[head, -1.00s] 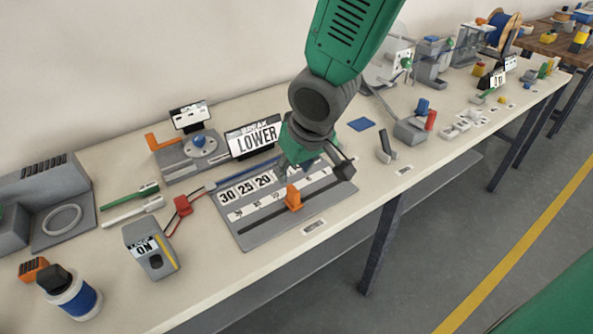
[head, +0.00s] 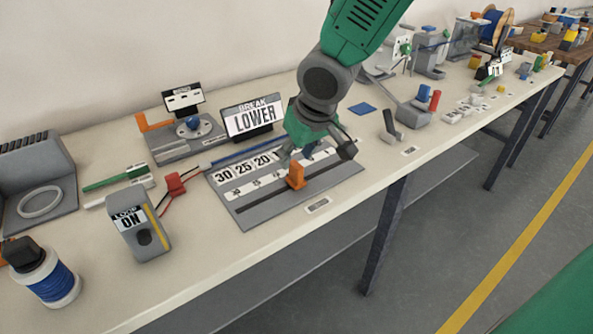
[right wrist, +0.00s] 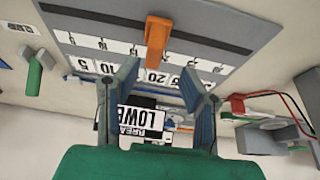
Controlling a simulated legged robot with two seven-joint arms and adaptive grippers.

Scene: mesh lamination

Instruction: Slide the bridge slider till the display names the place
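The bridge slider is an orange block (head: 296,176) on a dark slot in a grey board (head: 270,208) with a number scale; 30, 25 and 20 show in the head view. It also shows in the right wrist view (right wrist: 157,38), near the 20. The display (head: 254,117) behind the board reads "BREAK LOWER". My right gripper (head: 316,155) is above the board, behind and right of the slider. In the right wrist view its fingers (right wrist: 158,90) are spread, with nothing between them, and the slider lies beyond the tips. My left gripper is not in view.
A grey box marked "LOOP ON" (head: 140,232) and a red clip (head: 175,184) with wires stand left of the board. A blue spool (head: 48,278) is at the front left. The table in front of the board is mostly clear.

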